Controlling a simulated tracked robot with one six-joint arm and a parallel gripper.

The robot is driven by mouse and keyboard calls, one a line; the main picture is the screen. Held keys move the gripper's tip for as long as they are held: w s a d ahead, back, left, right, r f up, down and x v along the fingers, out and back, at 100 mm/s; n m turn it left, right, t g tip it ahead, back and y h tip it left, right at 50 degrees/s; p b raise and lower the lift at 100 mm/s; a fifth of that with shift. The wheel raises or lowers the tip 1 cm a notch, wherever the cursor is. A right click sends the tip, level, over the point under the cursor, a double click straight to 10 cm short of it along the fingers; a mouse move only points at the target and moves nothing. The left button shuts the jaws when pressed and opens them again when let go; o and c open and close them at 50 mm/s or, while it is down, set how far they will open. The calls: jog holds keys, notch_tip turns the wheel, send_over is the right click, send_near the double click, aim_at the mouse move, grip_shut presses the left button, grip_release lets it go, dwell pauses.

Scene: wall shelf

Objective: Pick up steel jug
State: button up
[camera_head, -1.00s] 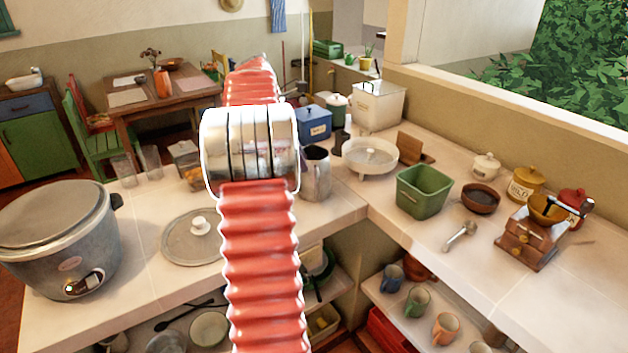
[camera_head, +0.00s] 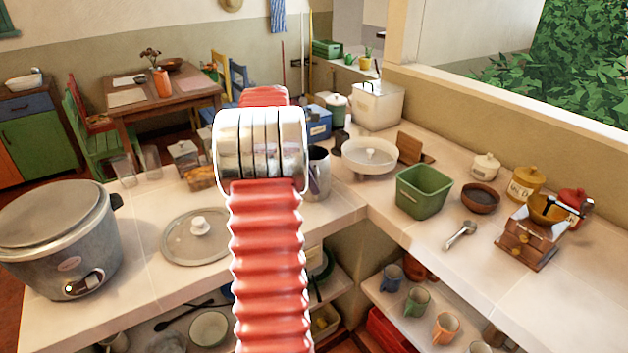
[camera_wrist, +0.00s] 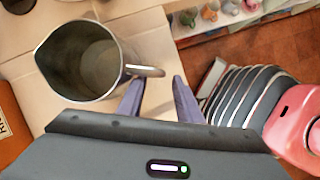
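The steel jug (camera_head: 319,178) stands on the tiled counter in the head view, partly hidden behind my arm. In the wrist view the jug (camera_wrist: 82,62) is seen from above, upright and empty, with its spout at the left and its handle (camera_wrist: 148,71) pointing right. My gripper (camera_wrist: 158,80) is open, with its two purple-grey fingers apart. The handle's outer end lies near the fingertips, between them in the picture. I cannot tell whether a finger touches it. My gripper is hidden in the head view.
A glass lid (camera_head: 197,237) and a large rice cooker (camera_head: 65,240) are on the left counter. A white round dish (camera_head: 369,156), a blue box (camera_head: 319,124) and a green bin (camera_head: 424,190) stand near the jug. The counter edge (camera_head: 335,222) lies in front of the jug.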

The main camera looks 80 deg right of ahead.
jog(key=shift+f, duration=0.1)
jog(key=shift+x, duration=2.5)
jog(key=shift+w, duration=0.1)
jog(key=shift+c, duration=0.5)
jog(key=shift+a, duration=0.1)
grip_shut()
